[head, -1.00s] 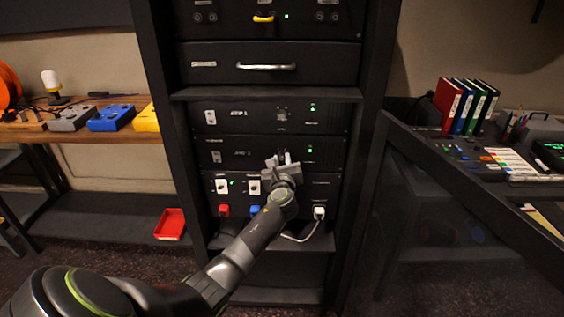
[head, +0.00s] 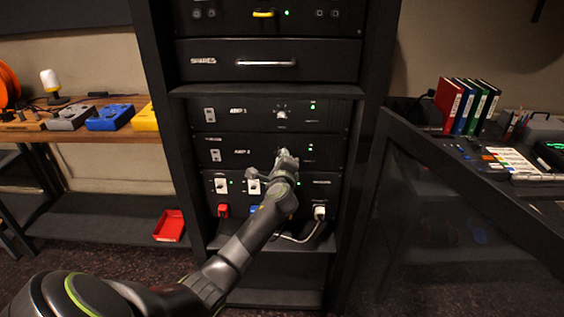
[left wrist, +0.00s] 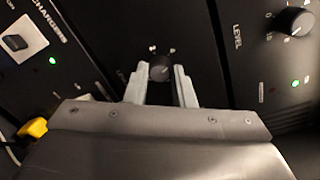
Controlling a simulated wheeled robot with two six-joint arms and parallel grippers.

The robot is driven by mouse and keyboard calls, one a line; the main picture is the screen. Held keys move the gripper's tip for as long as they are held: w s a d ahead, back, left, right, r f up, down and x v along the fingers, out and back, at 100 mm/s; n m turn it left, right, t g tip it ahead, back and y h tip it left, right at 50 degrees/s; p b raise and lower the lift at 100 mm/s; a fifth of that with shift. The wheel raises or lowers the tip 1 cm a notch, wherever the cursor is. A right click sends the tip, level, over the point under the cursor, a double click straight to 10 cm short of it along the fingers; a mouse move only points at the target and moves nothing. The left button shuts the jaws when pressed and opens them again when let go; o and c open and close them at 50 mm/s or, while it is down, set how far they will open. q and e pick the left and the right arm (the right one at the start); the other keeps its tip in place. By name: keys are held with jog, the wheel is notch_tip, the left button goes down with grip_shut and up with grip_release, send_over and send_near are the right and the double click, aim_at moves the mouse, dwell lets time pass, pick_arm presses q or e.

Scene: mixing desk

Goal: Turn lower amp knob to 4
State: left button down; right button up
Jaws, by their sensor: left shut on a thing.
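The lower amp, labelled AMP 2 (head: 228,154), is a black rack panel below AMP 1 (head: 228,115). My left gripper (head: 284,156) is at its right half and hides its knob in the head view. In the left wrist view the lower amp knob (left wrist: 160,68), round and dark, sits between the two pale fingers of my left gripper (left wrist: 160,82). The gripper is shut on the knob. The knob's setting cannot be read. The upper amp's LEVEL knob (left wrist: 295,22) is apart, at the right of that view. My right gripper is not in view.
Below the amp is the charger panel with white switches (head: 221,185) and red (head: 223,210) and white (head: 319,212) plugs. A drawer (head: 310,61) is above the amps. A desk (head: 440,175) stands at the right, a shelf (head: 75,133) at the left.

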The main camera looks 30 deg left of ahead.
pick_arm(q)
jog(key=shift+f+n, duration=0.1)
jog(key=shift+n, duration=0.7)
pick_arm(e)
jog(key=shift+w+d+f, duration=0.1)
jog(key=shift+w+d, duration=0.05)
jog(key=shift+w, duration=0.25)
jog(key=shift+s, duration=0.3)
pick_arm(q)
jog(key=c, duration=1.2)
grip_release()
jog(key=shift+c, duration=0.2)
jog(key=shift+s, duration=0.1)
jog(key=v, duration=1.7)
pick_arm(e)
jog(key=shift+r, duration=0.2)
